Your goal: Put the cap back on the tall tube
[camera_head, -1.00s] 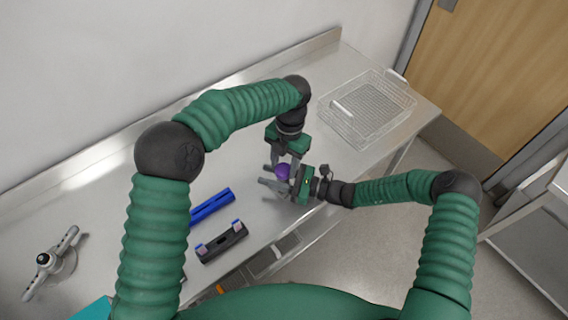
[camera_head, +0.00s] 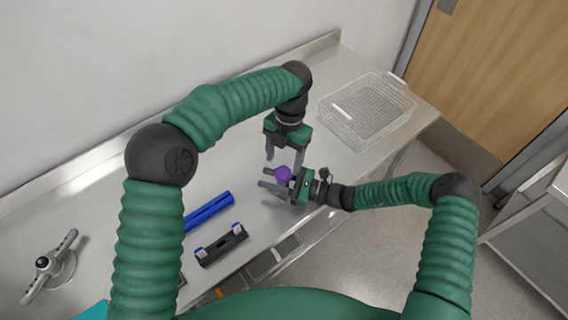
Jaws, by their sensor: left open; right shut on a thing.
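A purple round piece (camera_head: 283,173), which looks like the cap seen from above, sits at the fingers of my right gripper (camera_head: 268,178). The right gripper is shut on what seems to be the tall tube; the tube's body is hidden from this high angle. Whether the cap is fully seated cannot be told. My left gripper (camera_head: 284,161) points down from behind, open, its fingers spread just above and behind the purple piece, seemingly apart from it.
A clear wire basket (camera_head: 367,108) stands at the back right.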

